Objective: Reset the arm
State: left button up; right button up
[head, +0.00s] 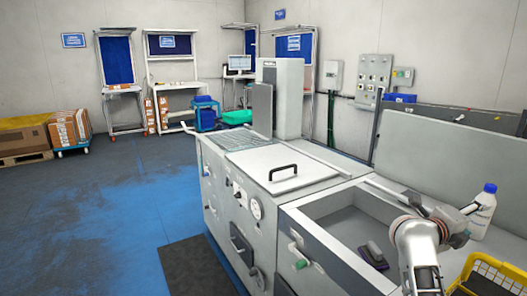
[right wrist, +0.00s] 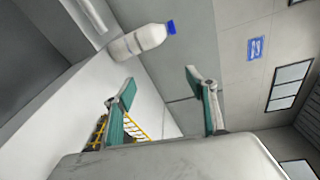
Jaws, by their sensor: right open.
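My right gripper (head: 461,211) is at the right side of the head view, above the grey bench beside the sink basin. In the right wrist view its two green-padded fingers (right wrist: 160,80) are spread wide with nothing between them. My left gripper is in neither view. A white bottle with a blue cap (head: 482,213) stands just beyond the right gripper. It also shows in the right wrist view (right wrist: 140,42), beyond the fingers and apart from them.
A yellow basket (head: 506,270) sits at the lower right, near my right arm. A dark handled object (head: 376,257) lies in the grey basin (head: 345,228). A machine lid with a black handle (head: 284,166) is left of it. Blue floor at left is open.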

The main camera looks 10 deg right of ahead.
jog(key=a+r+n+t+h, duration=0.3)
jog(key=a+r+n+t, duration=1)
jog(key=a+n+t, duration=0.1)
jog(key=w+a+f+n+t+y, duration=0.1)
jog(key=a+f+n+t+y, duration=0.25)
jog(key=a+n+y, duration=0.55)
jog(key=w+a+f+n+t+y, duration=0.15)
jog(key=a+f+n+y, duration=0.25)
jog(key=a+n+y, duration=0.55)
jog(key=s+a+f+n+g+y, duration=0.1)
jog(key=s+a+f+n+g, duration=0.15)
jog(key=f, duration=0.45)
jog(key=s+a+f+n+g+y, duration=0.1)
jog(key=s+f+n+g, duration=0.2)
jog(key=f, duration=0.4)
jog(key=s+a+f+n+g+y, duration=0.1)
jog(key=s+f+n+g, duration=0.2)
jog(key=f, duration=0.4)
jog(key=s+d+f+n+g+h, duration=0.1)
jog(key=s+d+f+g+h, duration=0.35)
jog(key=s, duration=0.35)
jog(key=s+d+f+g+h, duration=0.3)
jog(key=s+d+f, duration=0.3)
jog(key=s, duration=0.2)
jog(key=w+a+f+m+t+y, duration=0.2)
jog(key=a+f+y, duration=0.5)
jog(key=a+f, duration=0.7)
jog(key=shift+a+t+y, duration=0.3)
jog(key=shift+a+t, duration=0.5)
jog(key=shift+a, duration=0.25)
